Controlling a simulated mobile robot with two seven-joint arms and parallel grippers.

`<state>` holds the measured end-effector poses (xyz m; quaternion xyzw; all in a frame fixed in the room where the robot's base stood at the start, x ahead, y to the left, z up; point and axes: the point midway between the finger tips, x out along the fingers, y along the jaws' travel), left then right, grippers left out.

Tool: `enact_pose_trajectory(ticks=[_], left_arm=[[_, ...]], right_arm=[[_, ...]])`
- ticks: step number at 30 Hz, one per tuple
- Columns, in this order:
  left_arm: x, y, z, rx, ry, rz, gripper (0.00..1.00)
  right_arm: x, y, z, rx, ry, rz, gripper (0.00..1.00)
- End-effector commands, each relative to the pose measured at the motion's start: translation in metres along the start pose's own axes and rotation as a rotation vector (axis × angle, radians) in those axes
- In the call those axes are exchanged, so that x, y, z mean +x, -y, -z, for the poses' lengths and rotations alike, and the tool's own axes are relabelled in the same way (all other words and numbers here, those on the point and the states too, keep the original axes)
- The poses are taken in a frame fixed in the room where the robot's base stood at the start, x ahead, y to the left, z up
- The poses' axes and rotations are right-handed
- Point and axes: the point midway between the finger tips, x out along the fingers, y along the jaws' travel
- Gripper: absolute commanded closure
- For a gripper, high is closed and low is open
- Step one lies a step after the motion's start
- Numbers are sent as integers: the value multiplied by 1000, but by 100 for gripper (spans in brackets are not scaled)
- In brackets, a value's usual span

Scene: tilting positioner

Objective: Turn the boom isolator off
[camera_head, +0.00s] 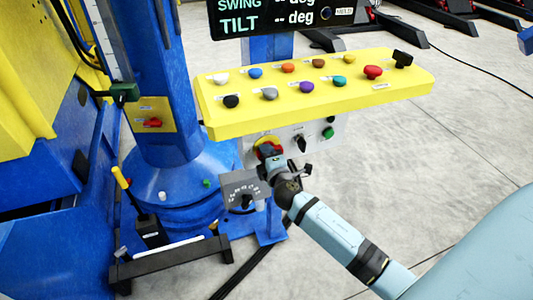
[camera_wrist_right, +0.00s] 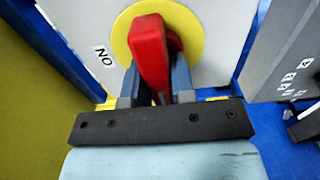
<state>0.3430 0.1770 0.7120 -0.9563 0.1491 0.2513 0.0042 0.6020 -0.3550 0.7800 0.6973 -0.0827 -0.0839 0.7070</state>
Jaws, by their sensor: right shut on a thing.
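A red rotary handle (camera_wrist_right: 150,50) on a round yellow disc (camera_wrist_right: 190,38) is mounted on a light grey panel (camera_wrist_right: 85,15). A label, upside down in the right wrist view, reads ON beside the disc. My right gripper (camera_wrist_right: 155,85) is shut on this handle, one finger on each side. In the head view the handle (camera_head: 267,150) sits below the yellow console, partly hidden by my right gripper (camera_head: 270,160). Another red handle (camera_head: 152,122) is on a yellow plate on the blue column. I cannot read which one is named boom isolator. My left gripper is not in view.
The yellow console (camera_head: 320,105) with several coloured knobs overhangs the panel. A black switch (camera_head: 300,142) and green button (camera_head: 328,132) are right of the handle. A grey dial box (camera_head: 243,190) stands close below left. Open floor lies at right.

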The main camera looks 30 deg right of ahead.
Motion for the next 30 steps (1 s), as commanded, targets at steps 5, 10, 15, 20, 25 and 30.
enact_pose_trajectory(ticks=[5, 10, 15, 20, 25, 30], left_arm=[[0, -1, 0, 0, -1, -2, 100], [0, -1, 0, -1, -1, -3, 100], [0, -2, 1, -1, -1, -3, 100], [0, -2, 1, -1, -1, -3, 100], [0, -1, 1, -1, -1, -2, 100], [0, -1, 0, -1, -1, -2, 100]], right_arm=[[0, 1, 0, -4, -1, 1, 74], [0, 1, 0, -3, -1, 0, 51], [0, 0, 0, -2, 0, 0, 51], [-9, 1, 0, -1, -1, 1, 51], [-40, 2, 0, 0, -1, 3, 51], [-81, 2, 0, 0, 0, 3, 51]])
